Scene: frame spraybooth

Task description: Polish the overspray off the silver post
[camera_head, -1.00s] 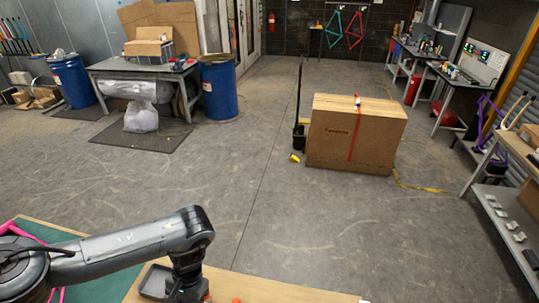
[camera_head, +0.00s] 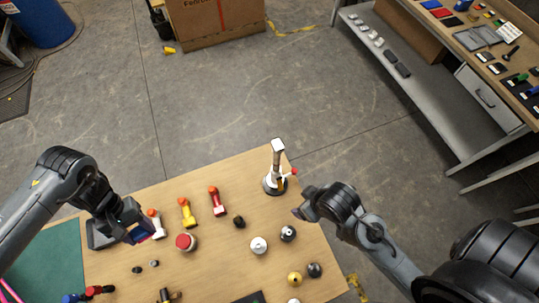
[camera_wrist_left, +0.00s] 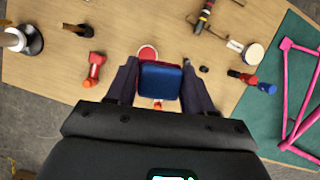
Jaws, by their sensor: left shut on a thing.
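The silver post (camera_head: 278,160) stands upright on a round dark base near the table's far right edge, with a pale square top and a red-tipped side part. Its pale shaft and dark base show at the left wrist view's left edge (camera_wrist_left: 25,40). My left gripper (camera_head: 136,231) is shut on a blue pad with a dark red edge (camera_wrist_left: 160,80), above the table's left part and well away from the post. My right gripper (camera_head: 304,204) is close to the right of the post, apart from it; its fingertips are unclear.
Red (camera_head: 216,202) and yellow (camera_head: 187,212) orange-capped bottles, a red-topped jar (camera_head: 186,242) and several knobs lie on the wooden table. A green mat (camera_head: 45,262) with a pink frame is at left. Grey floor lies beyond.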

